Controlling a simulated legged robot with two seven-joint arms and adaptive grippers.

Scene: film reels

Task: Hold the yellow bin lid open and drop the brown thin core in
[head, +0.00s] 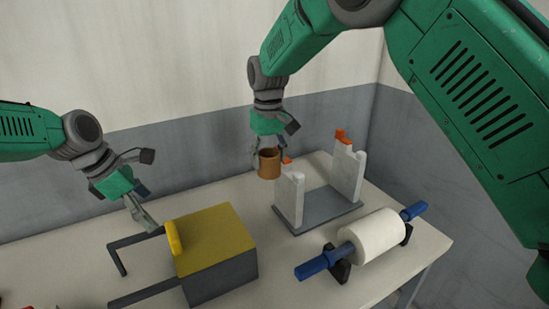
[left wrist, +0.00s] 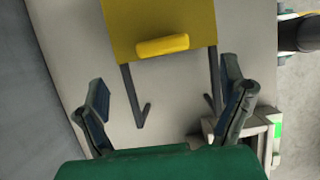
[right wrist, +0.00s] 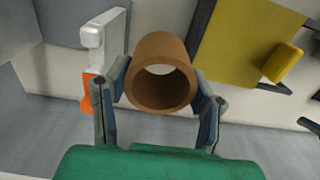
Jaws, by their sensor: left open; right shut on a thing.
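The grey bin (head: 222,279) stands on the table with its yellow lid (head: 215,238) lying shut on top. A raised yellow handle (head: 173,238) runs along the lid's left edge; it also shows in the left wrist view (left wrist: 162,45). My left gripper (head: 142,212) is open and empty, to the left of the handle and apart from it. My right gripper (head: 270,150) is shut on the brown thin core (head: 269,165), a short hollow tube. It holds the core in the air behind the bin. In the right wrist view the core (right wrist: 160,97) sits between both fingers.
A stand with two white posts (head: 291,200) and orange tips is right of the core. A white roll (head: 376,235) on a blue rod (head: 319,266) lies at the front right. Dark bars (head: 120,259) extend left from the bin.

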